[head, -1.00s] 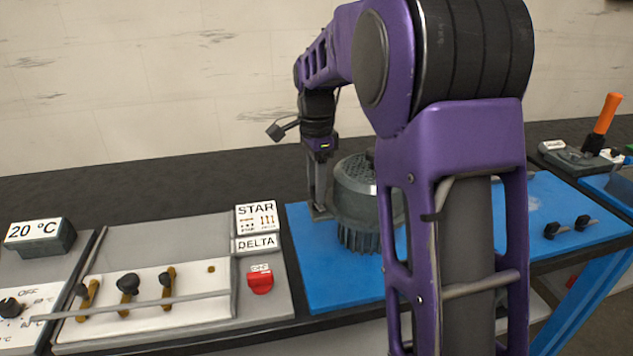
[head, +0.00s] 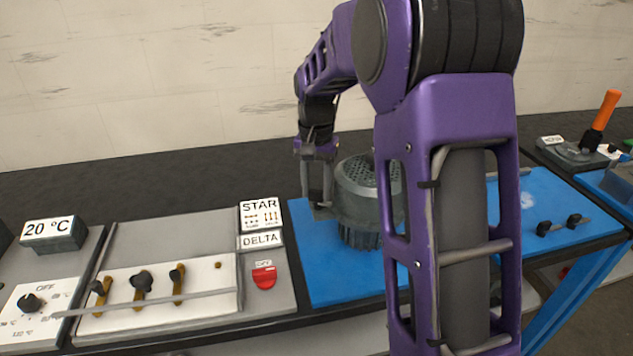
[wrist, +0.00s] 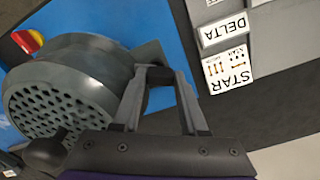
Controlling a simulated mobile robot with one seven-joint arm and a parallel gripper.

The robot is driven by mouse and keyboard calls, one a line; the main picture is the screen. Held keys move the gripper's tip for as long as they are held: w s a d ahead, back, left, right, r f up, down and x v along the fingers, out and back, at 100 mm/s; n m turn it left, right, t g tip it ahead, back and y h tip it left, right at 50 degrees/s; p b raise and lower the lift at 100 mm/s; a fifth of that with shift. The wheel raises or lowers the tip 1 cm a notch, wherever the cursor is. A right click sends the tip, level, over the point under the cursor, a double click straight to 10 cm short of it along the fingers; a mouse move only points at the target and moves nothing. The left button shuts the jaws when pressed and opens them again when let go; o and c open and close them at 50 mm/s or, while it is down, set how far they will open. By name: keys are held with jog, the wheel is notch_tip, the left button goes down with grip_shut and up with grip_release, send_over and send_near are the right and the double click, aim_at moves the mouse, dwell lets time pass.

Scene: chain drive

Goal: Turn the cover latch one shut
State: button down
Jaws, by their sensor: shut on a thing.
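My gripper (head: 322,207) points down at the left side of a grey motor-like housing (head: 366,190) with a perforated top. In the wrist view the fingertips (wrist: 158,73) are close about a small grey piece at the edge of the housing (wrist: 70,85). The piece is mostly hidden by the fingers, and I cannot tell whether it is cover latch one. My arm hides the right part of the housing in the head view. No latch is clearly labelled.
The housing stands on a blue board (head: 310,265). To the left are a STAR/DELTA sign (head: 261,225), a red knob (head: 264,277) and a white panel (head: 150,305) with several black-topped brass pieces. Black knobs (head: 573,221) and an orange handle (head: 605,110) lie right.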

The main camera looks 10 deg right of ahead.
jog(key=n+p, duration=0.1)
jog(key=n, duration=0.4)
jog(key=shift+s+n, duration=0.1)
jog(key=shift+n, duration=0.2)
dwell(0.4)
jog(key=shift+c, duration=2.2)
grip_release()
